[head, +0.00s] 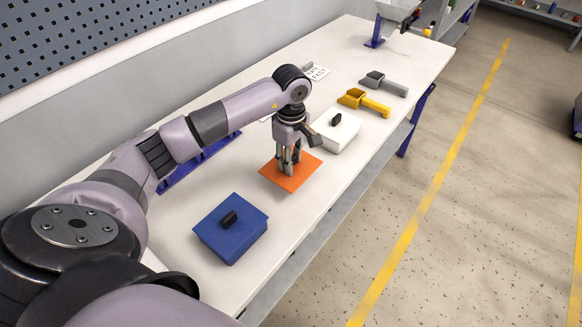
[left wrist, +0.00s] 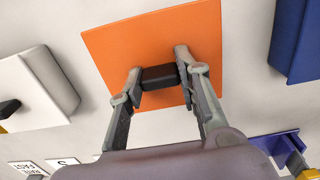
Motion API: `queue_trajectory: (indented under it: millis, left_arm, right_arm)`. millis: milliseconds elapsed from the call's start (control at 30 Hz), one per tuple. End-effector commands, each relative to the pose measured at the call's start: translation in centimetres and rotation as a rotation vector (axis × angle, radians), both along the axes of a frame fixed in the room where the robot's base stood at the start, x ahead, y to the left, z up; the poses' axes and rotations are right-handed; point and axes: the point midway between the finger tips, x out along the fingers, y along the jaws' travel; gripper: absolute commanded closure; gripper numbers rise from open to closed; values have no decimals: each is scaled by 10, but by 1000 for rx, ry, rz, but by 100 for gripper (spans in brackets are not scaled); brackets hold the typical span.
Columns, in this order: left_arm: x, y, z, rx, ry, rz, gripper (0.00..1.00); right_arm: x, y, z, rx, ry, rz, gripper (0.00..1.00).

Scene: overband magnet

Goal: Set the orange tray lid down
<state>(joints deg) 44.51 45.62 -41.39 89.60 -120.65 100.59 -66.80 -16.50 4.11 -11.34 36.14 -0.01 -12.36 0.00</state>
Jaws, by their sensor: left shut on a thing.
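The orange tray lid (head: 272,174) is a flat square plate with a black block handle (left wrist: 160,77) at its middle. My left gripper (head: 287,170) points down over the lid, with its fingers closed on two sides of the handle. The left wrist view also shows the orange lid (left wrist: 125,45) below the fingers of my left gripper (left wrist: 158,75). The lid looks level and is over the bare white bench. I cannot tell whether its underside touches the bench. My right gripper is not in view.
On the white bench (head: 178,225), a blue lidded box (head: 225,245) stands nearer and a white lidded box (head: 345,137) farther. Beyond are a yellow scoop (head: 373,106), a grey scoop (head: 390,87) and a printed card (head: 319,73). A blue rail (head: 205,157) lies along the left.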

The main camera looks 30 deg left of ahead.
Motion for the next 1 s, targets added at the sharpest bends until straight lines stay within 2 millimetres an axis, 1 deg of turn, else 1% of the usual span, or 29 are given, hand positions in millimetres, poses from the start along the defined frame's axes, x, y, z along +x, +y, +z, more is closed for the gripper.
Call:
queue_trajectory:
  millis: [167,233,300,433,633,667,933,1000]
  left_arm:
    - [-1,0,-22,-1,5,2,96]
    - [-1,-1,-33,-2,5,1,96]
    - [-1,0,-40,0,3,0,96]
    - [0,0,-41,0,0,0,96]
    - [0,0,-44,1,1,0,96]
    - [0,0,-44,1,1,0,68]
    - [0,0,-43,0,1,0,50]
    - [0,0,-43,0,1,0,49]
  right_arm:
    - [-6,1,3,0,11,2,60]
    - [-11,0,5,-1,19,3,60]
    - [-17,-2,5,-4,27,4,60]
    - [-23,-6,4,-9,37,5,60]
    - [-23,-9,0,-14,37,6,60]
    - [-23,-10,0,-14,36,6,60]
    - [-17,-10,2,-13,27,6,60]
    - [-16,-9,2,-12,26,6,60]
